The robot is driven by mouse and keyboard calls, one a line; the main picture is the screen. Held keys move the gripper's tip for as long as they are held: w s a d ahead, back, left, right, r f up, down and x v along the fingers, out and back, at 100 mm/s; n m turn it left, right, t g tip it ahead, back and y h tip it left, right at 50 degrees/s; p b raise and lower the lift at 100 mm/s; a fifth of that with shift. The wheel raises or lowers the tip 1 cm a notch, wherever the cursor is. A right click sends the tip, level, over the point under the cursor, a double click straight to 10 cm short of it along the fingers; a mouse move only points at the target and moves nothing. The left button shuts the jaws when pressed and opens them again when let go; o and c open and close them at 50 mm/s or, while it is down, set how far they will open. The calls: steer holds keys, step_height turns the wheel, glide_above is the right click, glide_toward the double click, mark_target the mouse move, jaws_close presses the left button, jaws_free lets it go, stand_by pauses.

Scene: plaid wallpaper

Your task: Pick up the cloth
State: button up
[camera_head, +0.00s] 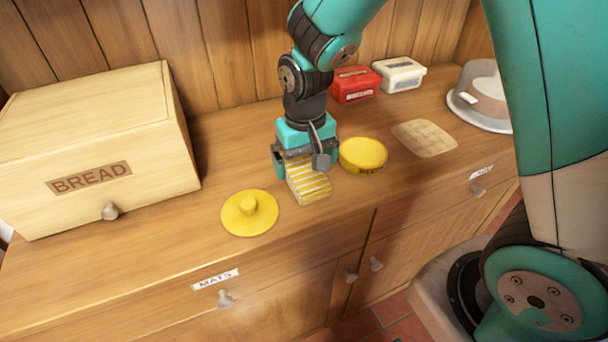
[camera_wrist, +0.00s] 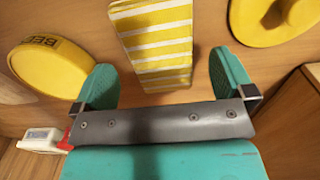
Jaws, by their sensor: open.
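The cloth (camera_head: 309,184) is a folded yellow and white striped bundle lying on the wooden counter. In the wrist view the cloth (camera_wrist: 155,42) lies ahead of and partly between my fingers, closer to the left one in the upper part. My gripper (camera_head: 303,165) is open above the back end of the cloth. In the wrist view my gripper (camera_wrist: 166,78) shows a teal finger on each side, with no grip on the cloth. The cloth's back end is partly hidden by my gripper in the head view.
A yellow round tin (camera_head: 362,155) stands close right of the cloth, and a yellow lid with a knob (camera_head: 249,213) lies to its left. A bread box (camera_head: 95,150) fills the left. A red box (camera_head: 355,85), white box (camera_head: 399,75), beige mat (camera_head: 424,138) and covered dish (camera_head: 480,97) are farther right.

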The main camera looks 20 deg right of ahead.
mark_target(304, 171)
step_height(304, 171, down, 3)
steer(key=shift+w+a+f, duration=0.1)
steer(key=shift+f, duration=0.1)
steer(key=shift+c, duration=0.5)
steer(key=c, duration=1)
step_height(304, 171, up, 20)
steer(key=shift+r+p, duration=0.1)
steer(key=shift+p, duration=0.35)
steer(key=o, duration=0.3)
steer(key=shift+c, duration=0.6)
